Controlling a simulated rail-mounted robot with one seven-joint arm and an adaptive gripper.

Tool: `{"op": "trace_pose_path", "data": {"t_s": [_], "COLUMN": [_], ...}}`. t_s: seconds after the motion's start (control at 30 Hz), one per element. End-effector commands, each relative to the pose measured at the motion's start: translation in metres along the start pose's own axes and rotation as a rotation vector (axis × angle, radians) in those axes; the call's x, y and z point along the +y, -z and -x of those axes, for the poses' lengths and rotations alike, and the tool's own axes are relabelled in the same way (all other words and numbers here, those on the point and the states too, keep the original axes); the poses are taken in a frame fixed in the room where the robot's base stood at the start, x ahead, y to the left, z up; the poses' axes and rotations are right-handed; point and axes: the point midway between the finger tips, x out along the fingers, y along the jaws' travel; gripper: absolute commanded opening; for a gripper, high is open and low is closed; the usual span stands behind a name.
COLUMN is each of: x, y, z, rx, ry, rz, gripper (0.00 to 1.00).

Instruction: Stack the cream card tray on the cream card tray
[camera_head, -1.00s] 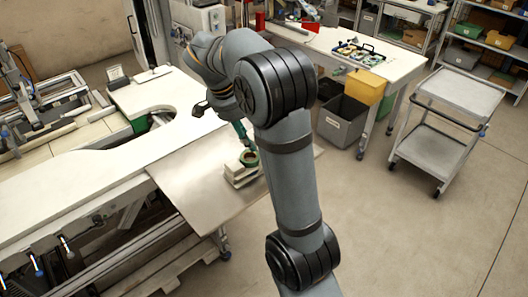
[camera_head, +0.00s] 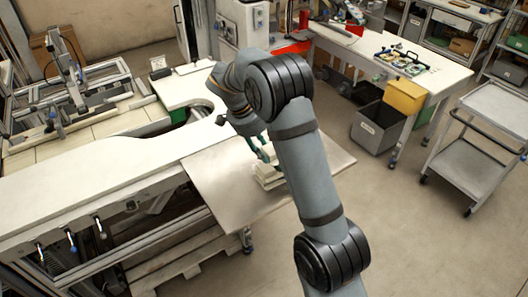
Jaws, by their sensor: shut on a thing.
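Cream card trays (camera_head: 268,181) show as a small pile near the right part of the grey metal sheet at the bench end. They are partly hidden behind my arm, and I cannot tell the upper tray cleanly from the lower one. My gripper (camera_head: 263,153), with teal fingers, points down right at the top of this pile. It is shut on a cream card tray at the top. Whether that tray touches the one under it is too small to tell.
The grey sheet (camera_head: 215,190) is bare left of the trays. The white bench (camera_head: 100,165) adjoins it on the left. A second table with a yellow bin (camera_head: 404,96) and a grey trolley (camera_head: 470,165) stand to the right, with open floor between.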

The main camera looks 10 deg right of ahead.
Motion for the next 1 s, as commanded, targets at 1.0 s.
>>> {"op": "trace_pose_path", "data": {"t_s": [1.0], "x": [-0.013], "y": [-0.032], "z": [-0.047], "rx": [0.0], "ry": [0.001], "rz": [-0.001], "gripper": [0.11]}}
